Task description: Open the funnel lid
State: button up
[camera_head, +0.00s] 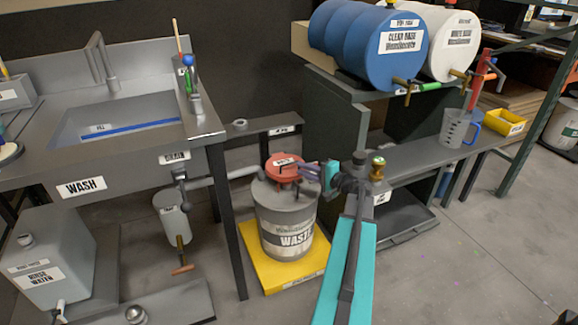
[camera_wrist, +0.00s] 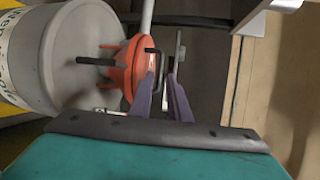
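The funnel (camera_head: 284,168) is red, with a label on its closed lid, and sits on top of the grey waste drum (camera_head: 268,222). In the wrist view, the funnel (camera_wrist: 125,70) lies left of the fingers and has a thin dark handle (camera_wrist: 161,68) on its near side. My gripper (camera_head: 306,171) is beside the funnel's right side. Its two purple fingers are apart in the wrist view (camera_wrist: 166,72). The handle's outer bar appears between the fingers or just next to the left one; contact is unclear.
The drum stands on a yellow platform (camera_head: 270,286). The wash sink bench (camera_head: 205,121) is to the left, with a white pipe toward the drum. A dark rack (camera_head: 345,88) with blue and white barrels stands behind on the right. Floor at the right front is clear.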

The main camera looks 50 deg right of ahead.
aim_at(290, 164)
jog(key=w, duration=0.2)
jog(key=w+f, duration=0.1)
jog(key=w, duration=0.2)
jog(key=w+b, duration=0.1)
jog(key=w, duration=0.1)
jog(key=shift+w+f, duration=0.2)
jog(key=shift+w, duration=0.2)
grip_shut()
dwell(1.1)
jog(key=shift+s+d, duration=0.1)
jog(key=shift+d, duration=0.05)
